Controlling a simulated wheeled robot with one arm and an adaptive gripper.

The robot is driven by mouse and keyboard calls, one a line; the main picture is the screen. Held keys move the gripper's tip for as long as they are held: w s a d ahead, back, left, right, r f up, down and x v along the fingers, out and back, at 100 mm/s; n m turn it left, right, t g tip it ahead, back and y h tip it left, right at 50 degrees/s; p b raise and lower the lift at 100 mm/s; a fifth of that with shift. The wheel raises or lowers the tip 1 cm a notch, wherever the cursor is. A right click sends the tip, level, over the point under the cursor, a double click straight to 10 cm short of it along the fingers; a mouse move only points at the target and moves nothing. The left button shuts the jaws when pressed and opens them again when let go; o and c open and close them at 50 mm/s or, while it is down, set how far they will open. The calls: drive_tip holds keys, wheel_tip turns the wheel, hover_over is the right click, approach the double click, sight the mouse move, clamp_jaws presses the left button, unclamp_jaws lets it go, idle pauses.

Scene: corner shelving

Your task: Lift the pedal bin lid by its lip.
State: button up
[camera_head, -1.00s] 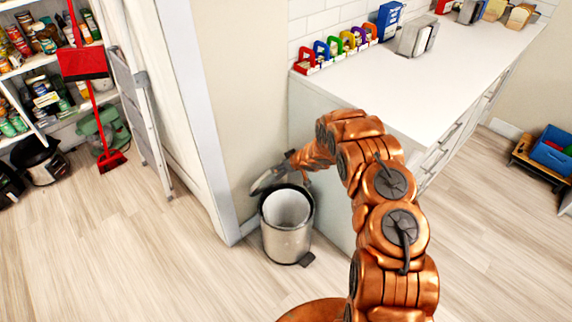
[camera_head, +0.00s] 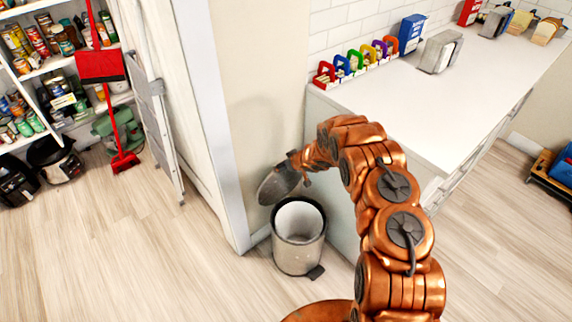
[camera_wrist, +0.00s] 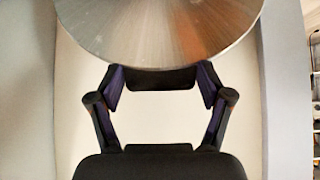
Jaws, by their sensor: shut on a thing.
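The pedal bin (camera_head: 298,258) is a brushed steel cylinder standing upright on the floor beside the counter's end. Its top is open and the pale inside shows. The round metal lid (camera_head: 279,186) is tilted up steeply above the back left of the rim; I cannot tell whether it still joins the bin there. My gripper (camera_head: 299,172) is at the lid's upper right edge, shut on it. In the wrist view, the lid (camera_wrist: 160,28) fills the top, with its edge at the fingers of my gripper (camera_wrist: 160,76). The exact contact with the lip is hidden.
The wall (camera_head: 262,110) is close behind the lid. The white counter (camera_head: 400,105) stands to the right, with coloured padlock-like items (camera_head: 357,62) on it. A folded stepladder (camera_head: 148,100) and a red broom (camera_head: 118,130) are at the left. Floor is clear in front.

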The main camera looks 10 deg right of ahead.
drive_tip(key=shift+f, duration=0.15)
drive_tip(key=o, duration=1.6)
drive_tip(key=v, duration=1.2)
